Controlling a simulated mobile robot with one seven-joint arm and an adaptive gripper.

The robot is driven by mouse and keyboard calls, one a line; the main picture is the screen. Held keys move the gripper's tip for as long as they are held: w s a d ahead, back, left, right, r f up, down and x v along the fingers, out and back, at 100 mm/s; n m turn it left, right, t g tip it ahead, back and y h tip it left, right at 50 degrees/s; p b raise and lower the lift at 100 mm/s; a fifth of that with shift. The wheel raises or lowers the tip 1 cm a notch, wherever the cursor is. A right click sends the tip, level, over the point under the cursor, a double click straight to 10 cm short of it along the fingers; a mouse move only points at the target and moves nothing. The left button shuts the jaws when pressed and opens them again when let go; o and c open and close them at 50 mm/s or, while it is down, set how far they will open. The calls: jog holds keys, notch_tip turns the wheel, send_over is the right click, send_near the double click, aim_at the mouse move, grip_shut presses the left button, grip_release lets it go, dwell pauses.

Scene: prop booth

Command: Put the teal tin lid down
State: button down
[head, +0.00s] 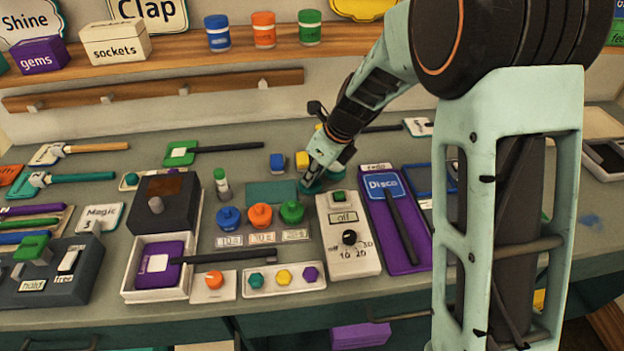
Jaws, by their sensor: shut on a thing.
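My gripper (316,177) is low over the back middle of the grey-green bench, pointing down. It is shut on the teal tin lid (311,187), which shows only in part beneath the fingers. The fingers and wrist hide much of the lid, and I cannot tell whether it touches the bench. A flat teal rectangle (270,193) lies just left of the gripper.
Blue, orange and green knobbed pieces (260,216) stand in front. A white switch box (346,240) and purple tray (397,225) are close to the right. Blue and yellow blocks (278,163) sit just behind. A dark box (165,210) stands left.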

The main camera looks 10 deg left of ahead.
jog(key=shift+f, duration=0.5)
jog(key=c, duration=2)
grip_release()
jog(key=shift+o, duration=0.2)
jog(key=shift+r, duration=0.25)
jog(key=p+v, duration=0.1)
jog(key=v, duration=1.1)
jog(key=shift+r, duration=0.35)
